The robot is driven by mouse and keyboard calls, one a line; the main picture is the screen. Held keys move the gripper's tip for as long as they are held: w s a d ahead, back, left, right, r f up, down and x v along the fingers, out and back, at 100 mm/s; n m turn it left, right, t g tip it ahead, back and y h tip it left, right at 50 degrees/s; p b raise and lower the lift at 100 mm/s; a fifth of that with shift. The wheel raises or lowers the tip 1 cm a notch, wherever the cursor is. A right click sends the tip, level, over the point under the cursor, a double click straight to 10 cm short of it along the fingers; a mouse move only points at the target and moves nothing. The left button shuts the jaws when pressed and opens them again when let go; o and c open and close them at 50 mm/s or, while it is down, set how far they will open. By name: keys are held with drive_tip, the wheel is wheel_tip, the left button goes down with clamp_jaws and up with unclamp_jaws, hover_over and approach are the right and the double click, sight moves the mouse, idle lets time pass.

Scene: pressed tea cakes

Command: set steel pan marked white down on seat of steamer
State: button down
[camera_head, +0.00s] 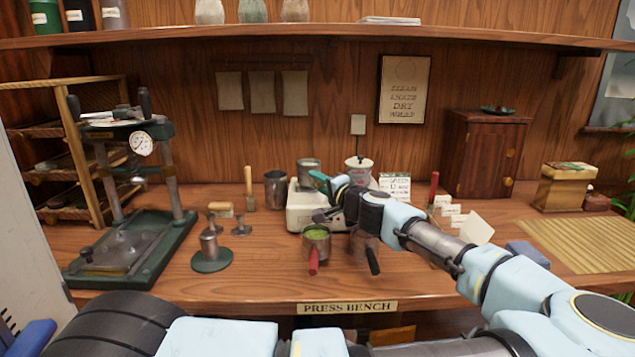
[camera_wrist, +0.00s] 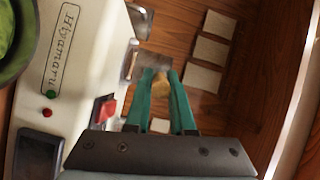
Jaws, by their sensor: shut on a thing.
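The steamer (camera_head: 303,210) is the pale box at mid-bench; its labelled face (camera_wrist: 95,60) with a red switch fills the left of the wrist view. My gripper (camera_head: 320,179) is over the steamer. In the wrist view its green fingers (camera_wrist: 161,92) are shut on a small tan piece, which I take for the handle of the steel pan marked white. A steel pan (camera_head: 308,166) shows at the fingertips in the head view, above the steamer's left part. I cannot tell whether it touches the seat. Its white mark is not readable.
A red-handled pan of green leaf (camera_head: 316,234) stands in front of the steamer. A black-handled pan (camera_head: 373,262) is partly hidden by my arm. A white tub (camera_head: 358,170) stands behind my wrist. The press (camera_head: 130,235) is at left; small cards (camera_head: 452,210) lie right.

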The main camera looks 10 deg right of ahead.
drive_tip(key=shift+f+b, duration=0.85)
drive_tip(key=shift+f, duration=0.05)
idle(0.6)
drive_tip(key=c, duration=0.7)
unclamp_jaws()
drive_tip(key=shift+s, duration=0.1)
